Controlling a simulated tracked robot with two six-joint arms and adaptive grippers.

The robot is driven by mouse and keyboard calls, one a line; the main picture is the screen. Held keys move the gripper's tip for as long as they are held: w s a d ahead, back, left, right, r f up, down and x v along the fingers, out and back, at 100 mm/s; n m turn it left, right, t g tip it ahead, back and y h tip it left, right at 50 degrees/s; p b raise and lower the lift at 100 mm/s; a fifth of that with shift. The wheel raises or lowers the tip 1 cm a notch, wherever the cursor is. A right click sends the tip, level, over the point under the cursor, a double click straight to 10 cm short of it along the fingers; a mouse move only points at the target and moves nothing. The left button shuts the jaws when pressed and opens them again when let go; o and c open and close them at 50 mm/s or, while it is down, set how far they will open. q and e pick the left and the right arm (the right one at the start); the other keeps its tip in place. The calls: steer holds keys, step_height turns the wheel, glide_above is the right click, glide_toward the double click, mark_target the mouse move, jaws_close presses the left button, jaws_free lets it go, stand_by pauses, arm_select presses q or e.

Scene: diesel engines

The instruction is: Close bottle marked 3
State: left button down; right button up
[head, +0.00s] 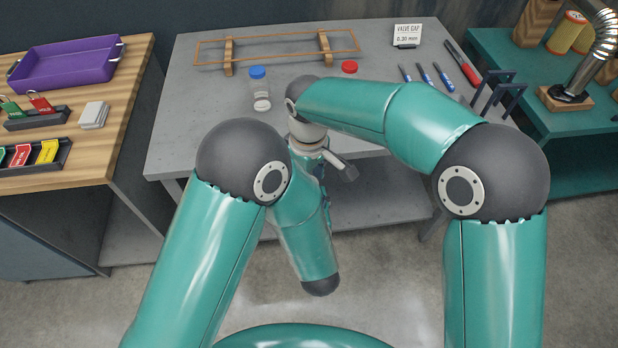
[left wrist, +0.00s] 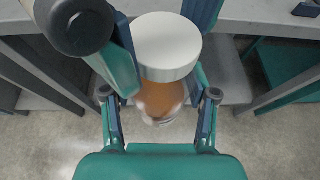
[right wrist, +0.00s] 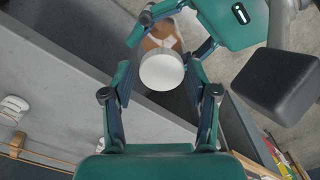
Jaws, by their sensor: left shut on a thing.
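A bottle with orange-brown contents (left wrist: 160,98) is in my left gripper (left wrist: 160,112), whose fingers are shut on its body. A wide white cap (left wrist: 166,46) sits at its mouth; I cannot tell how tightly. No number can be read on it. In the right wrist view, the fingers of my right gripper (right wrist: 158,72) stand open on either side of the white cap (right wrist: 162,70), with a small gap visible at each side. In the head view, my arms largely hide both grippers and this bottle in front of the grey table.
On the grey table (head: 205,120) stand a blue-capped bottle (head: 258,88) and a red-capped bottle (head: 349,68), partly hidden by my right arm. A wooden-framed rack (head: 277,48) lies behind. Blue-handled tools (head: 424,76) and a valve gap card (head: 407,35) are at right.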

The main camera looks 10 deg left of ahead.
steer(key=shift+o, duration=1.2)
step_height(320, 180, up, 12)
steer(key=shift+f, duration=0.15)
